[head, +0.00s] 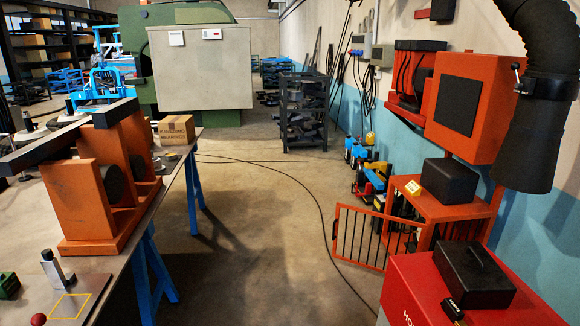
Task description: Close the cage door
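The cage door (360,237) is a low orange frame with dark vertical bars, right of centre in the head view. It stands swung out from the orange cage (447,207) by the right wall, reaching left over the floor, so it looks open. Its right end is near the cage's front; the hinge is hard to make out. Bright coloured items show behind the door and partly inside the cage. The red cabinet in front hides the lower right of the cage. Neither of my grippers is in view.
A red cabinet (400,290) with a black case (474,275) stands at the lower right. A workbench (172,168) with an orange machine (85,200) fills the left. A cable (322,222) crosses the floor. The concrete floor (255,215) between is otherwise mostly clear.

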